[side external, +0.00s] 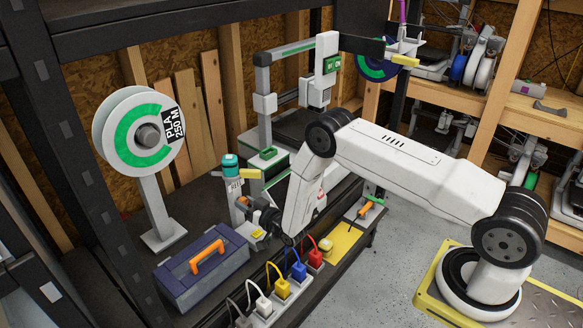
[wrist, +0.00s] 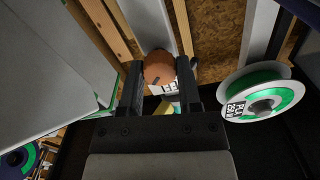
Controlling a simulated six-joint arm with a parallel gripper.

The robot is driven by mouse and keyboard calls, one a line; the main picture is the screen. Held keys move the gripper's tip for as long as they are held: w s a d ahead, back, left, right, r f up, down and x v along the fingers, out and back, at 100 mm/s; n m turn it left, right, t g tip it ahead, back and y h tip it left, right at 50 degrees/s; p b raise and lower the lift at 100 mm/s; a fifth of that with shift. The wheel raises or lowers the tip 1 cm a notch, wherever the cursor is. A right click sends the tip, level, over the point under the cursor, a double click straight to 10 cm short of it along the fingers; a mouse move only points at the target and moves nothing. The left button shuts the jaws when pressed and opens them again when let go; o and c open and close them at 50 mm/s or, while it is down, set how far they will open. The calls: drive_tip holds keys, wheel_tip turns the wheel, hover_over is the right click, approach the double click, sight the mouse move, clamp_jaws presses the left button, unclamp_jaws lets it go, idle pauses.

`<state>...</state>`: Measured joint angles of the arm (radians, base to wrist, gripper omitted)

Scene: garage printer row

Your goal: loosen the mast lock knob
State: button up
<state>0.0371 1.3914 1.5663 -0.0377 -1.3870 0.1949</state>
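In the wrist view a round orange-brown knob (wrist: 158,67) with a dark mark on its face shows between the tips of my gripper (wrist: 160,75). The two black fingers stand apart, one on each side of it. The gaps look very narrow, and I cannot tell whether the fingers touch the knob. In the side view my gripper (side external: 254,212) is at a pale post (side external: 235,187) with a teal cap and a printed label. The gripper covers most of the area where the knob sits there.
A large white spool (side external: 110,135) with green filament stands on its holder, also in the wrist view (wrist: 235,108). A dark blue toolbox (side external: 195,275) with an orange handle and a power strip (side external: 265,318) with coloured plugs lie in front. A printer frame (side external: 262,110) rises behind.

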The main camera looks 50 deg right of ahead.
clamp_jaws()
drive_tip(key=shift+n, duration=0.4)
drive_tip(key=n, duration=0.4)
drive_tip(key=shift+n, duration=2)
drive_tip(key=o, duration=0.6)
unclamp_jaws()
